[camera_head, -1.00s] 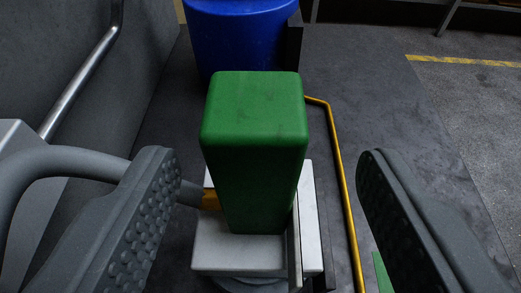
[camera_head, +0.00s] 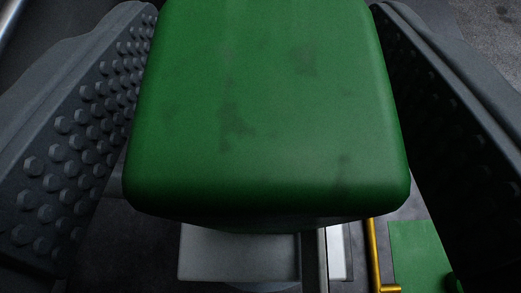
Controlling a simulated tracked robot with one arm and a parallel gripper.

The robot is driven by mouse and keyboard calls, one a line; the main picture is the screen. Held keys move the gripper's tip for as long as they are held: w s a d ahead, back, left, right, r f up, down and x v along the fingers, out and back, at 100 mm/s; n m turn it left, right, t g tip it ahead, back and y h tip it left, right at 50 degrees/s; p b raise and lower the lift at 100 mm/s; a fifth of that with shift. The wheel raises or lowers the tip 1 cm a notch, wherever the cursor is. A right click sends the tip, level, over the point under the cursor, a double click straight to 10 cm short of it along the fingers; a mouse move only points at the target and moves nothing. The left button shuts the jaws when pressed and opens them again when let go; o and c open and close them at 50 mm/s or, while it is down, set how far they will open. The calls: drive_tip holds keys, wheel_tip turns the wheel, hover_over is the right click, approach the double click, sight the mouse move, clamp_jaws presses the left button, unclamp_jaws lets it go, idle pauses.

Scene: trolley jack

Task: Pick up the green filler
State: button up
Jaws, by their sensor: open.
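The green filler (camera_head: 265,105) is a rounded green block with dark smudges on its top. It fills the middle of the view, very close to the camera. My gripper (camera_head: 262,60) is open, with one studded grey finger on each side of the filler.
A light grey block (camera_head: 238,255) shows below the filler. A yellow rail (camera_head: 373,255) runs to its right, beside a flat green piece (camera_head: 420,255). Grey floor shows at the upper right corner.

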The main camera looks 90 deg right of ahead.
drive_tip(key=c, duration=1.2)
drive_tip(key=shift+o, duration=0.2)
drive_tip(key=shift+r, duration=0.15)
